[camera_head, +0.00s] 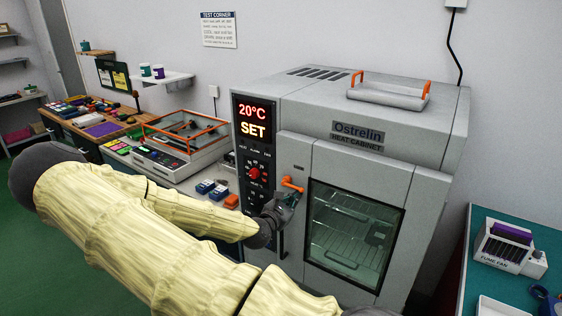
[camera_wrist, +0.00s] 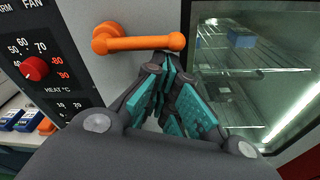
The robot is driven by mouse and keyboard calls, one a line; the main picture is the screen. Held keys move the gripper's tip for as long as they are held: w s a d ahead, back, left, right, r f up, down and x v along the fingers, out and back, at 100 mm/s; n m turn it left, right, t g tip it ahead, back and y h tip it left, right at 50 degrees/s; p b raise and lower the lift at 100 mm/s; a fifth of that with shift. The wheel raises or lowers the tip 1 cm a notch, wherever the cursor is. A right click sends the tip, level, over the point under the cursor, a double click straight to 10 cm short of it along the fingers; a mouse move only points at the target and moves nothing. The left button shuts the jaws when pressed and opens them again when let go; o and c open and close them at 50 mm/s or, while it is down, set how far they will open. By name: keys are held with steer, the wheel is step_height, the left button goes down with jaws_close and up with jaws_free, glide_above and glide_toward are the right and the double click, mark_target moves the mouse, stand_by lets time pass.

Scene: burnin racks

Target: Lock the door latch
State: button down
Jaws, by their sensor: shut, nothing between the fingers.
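The orange door latch (camera_head: 291,184) is on the front of the grey heat cabinet, left of the door window (camera_head: 350,232). In the wrist view the latch handle (camera_wrist: 138,43) lies nearly level, its pivot knob at the left and its round end at the right. My gripper (camera_head: 288,199) is shut and empty. In the wrist view its teal-padded fingers (camera_wrist: 165,85) are just below the right end of the handle. I cannot tell whether they touch it. The door (camera_head: 425,200) looks closed against the cabinet.
The control panel (camera_head: 252,150) shows 20°C and SET, with a red knob (camera_wrist: 34,68) left of the latch. Wire racks (camera_head: 345,240) show behind the glass. A bench with blue boxes (camera_head: 211,188) stands left. A teal table (camera_head: 482,290) with a fume fan (camera_head: 505,248) stands right.

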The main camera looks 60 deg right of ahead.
steer(key=shift+r, duration=0.2)
stand_by(0.6)
steer(key=shift+f, duration=0.1)
steer(key=f+b, duration=0.2)
steer(key=f, duration=0.1)
steer(key=f+b, duration=0.1)
steer(key=shift+s+d+f+b, duration=0.1)
steer(key=shift+d+f+b, duration=0.25)
steer(key=shift+d, duration=0.05)
steer(key=a+r+b, duration=0.2)
steer(key=a+b, duration=0.1)
steer(key=a, duration=0.6)
steer(key=shift+w+a+b, duration=0.3)
steer(key=shift+w+a, duration=0.1)
steer(key=shift+w, duration=0.05)
steer(key=shift+r, duration=0.15)
